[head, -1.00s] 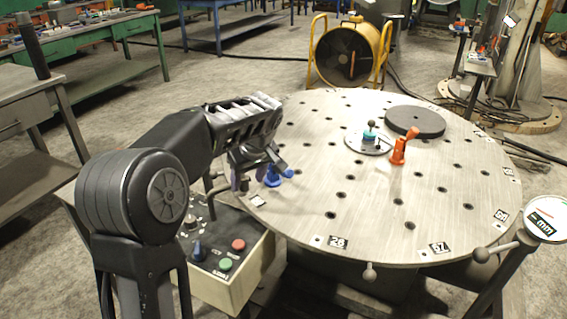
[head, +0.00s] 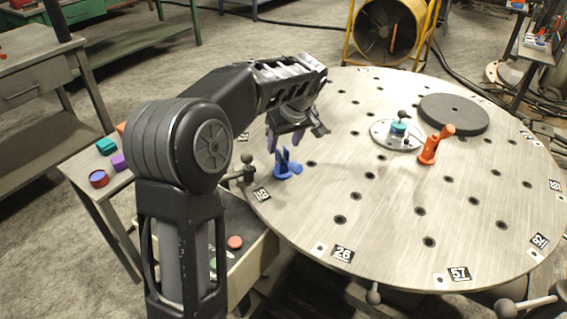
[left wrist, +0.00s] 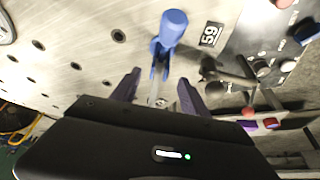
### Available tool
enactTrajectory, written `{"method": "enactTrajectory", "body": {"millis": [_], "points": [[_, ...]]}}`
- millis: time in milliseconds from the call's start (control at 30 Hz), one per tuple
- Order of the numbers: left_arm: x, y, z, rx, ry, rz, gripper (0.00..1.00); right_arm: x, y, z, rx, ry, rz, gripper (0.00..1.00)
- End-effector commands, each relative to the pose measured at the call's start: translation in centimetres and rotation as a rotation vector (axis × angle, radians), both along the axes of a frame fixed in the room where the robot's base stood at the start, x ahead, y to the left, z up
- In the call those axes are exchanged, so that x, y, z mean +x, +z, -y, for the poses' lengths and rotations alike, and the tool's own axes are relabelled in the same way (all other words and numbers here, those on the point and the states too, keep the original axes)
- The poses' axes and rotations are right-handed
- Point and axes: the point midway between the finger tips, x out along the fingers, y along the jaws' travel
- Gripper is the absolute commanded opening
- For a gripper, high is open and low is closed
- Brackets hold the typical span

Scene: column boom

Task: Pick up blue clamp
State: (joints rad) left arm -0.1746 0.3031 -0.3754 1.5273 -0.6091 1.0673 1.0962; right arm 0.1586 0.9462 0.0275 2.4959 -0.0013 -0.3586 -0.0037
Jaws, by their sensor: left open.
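The blue clamp (head: 286,168) stands upright near the left edge of the round, perforated table (head: 380,225). Its handle sticks out to the right. My left gripper (head: 286,143) is open and empty just above and behind it in the head view, with purple fingers pointing down. In the left wrist view the blue clamp (left wrist: 172,30) lies ahead of the two spread fingers (left wrist: 160,92), roughly centred between them. I cannot tell whether a finger touches it. My right gripper is not in view.
An orange clamp (head: 432,148), a round fixture with a teal part (head: 397,132) and a dark disc (head: 453,113) stand farther right on the table. A knobbed handle (head: 245,165) is left of the blue clamp. The table's front is clear.

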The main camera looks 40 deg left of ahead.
Motion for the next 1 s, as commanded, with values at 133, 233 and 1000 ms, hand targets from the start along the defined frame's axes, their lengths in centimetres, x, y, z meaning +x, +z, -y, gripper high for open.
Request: {"method": "enactTrajectory", "body": {"millis": [133,233,1000], "points": [[0.2,-1.4,-0.4,0.000,0.001,-0.005,0.53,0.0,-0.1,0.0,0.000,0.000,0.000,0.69],[0.4,-2.2,-0.8,0.000,0.001,-0.003,0.53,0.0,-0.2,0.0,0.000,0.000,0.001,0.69],[1.5,-7.0,-2.4,0.000,0.001,-0.002,0.53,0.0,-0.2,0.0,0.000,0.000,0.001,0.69]]}}
